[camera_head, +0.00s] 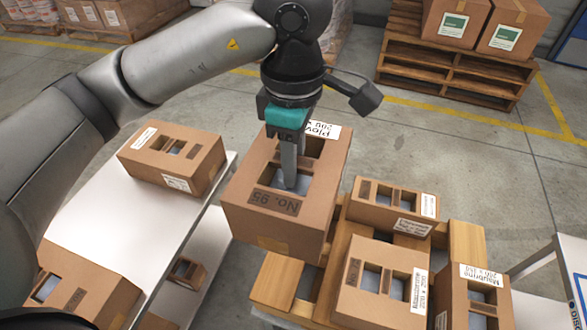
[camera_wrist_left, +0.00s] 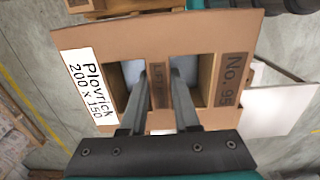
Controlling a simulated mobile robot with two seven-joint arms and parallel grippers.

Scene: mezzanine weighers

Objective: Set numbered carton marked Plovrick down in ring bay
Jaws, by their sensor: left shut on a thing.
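The carton marked Plovrick (camera_head: 262,222) is a brown box with two top openings, a white Plovrick label and a dark "No. 95" patch. My left gripper (camera_head: 290,172) is shut on the strip between the openings, and the carton hangs near the middle of the head view, in front of and above a wooden pallet. In the left wrist view the carton (camera_wrist_left: 150,38) shows its label at left and "No. 95" at right, with the fingers (camera_wrist_left: 158,88) either side of the strip. I cannot make out a marked ring bay. My right gripper is not in view.
The pallet (camera_head: 272,282) bears several cartons, one marked carton (camera_head: 382,290) at the front. A white table (camera_head: 125,220) at left bears cartons, one at its far end (camera_head: 172,158). A white-framed stand (camera_head: 572,262) is at right.

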